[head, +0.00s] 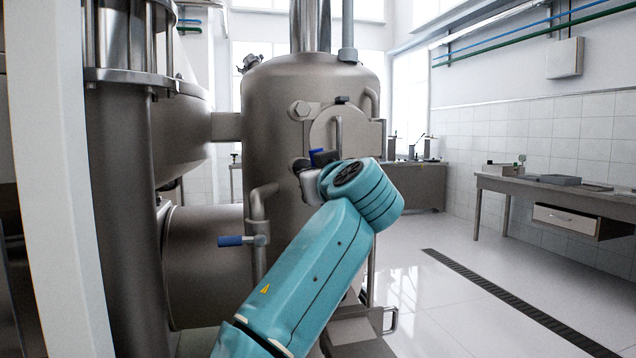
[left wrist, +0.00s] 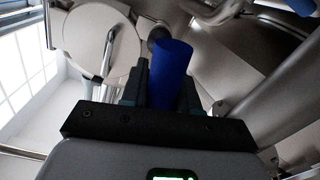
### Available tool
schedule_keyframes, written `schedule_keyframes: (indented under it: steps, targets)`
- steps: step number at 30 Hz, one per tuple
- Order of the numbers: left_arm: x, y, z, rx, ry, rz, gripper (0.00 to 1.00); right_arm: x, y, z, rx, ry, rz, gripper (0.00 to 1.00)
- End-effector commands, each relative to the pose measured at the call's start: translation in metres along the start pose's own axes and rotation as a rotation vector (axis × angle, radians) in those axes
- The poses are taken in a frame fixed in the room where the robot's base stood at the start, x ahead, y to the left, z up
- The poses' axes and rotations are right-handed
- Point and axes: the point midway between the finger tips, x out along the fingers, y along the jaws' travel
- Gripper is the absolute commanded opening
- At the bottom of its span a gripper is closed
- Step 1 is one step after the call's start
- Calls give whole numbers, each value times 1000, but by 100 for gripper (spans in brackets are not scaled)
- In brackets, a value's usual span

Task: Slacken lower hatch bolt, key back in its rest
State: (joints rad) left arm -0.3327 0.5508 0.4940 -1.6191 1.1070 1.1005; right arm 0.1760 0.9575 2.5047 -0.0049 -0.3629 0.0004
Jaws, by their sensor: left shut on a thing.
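The round hatch (head: 325,128) with its upright handle is on the front of the steel tank. The upper hatch bolt (head: 300,110) shows as a large hex head at its left. My left gripper (head: 322,160) is shut on the blue handle of the key (head: 316,154), at the hatch's lower left. The blue handle (left wrist: 171,70) stands between the dark fingers in the left wrist view, with the hatch (left wrist: 100,38) beyond. The key's far end is at the lower bolt's place and hides it; I cannot tell whether it is seated. I cannot make out the key's rest.
A pipe with a blue-handled valve (head: 238,241) stands left of my forearm, close to the tank (head: 275,90). A workbench (head: 550,190) with small items is along the right wall. The tiled floor at right is clear, with a dark drain grate (head: 510,300).

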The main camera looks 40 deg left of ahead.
Motion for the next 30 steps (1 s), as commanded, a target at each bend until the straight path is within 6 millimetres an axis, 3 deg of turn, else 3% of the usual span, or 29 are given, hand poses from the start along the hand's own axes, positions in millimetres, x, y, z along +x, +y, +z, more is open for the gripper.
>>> schedule_keyframes:
  steps: [5, 30]
  targets:
    - [-1, 0, 0, -161, 0, 0, 0, 3, 1, 0, 0, 0, 0, 43]
    - [-10, 0, -1, -157, -1, 1, 0, 7, 3, 0, 0, 0, 0, 43]
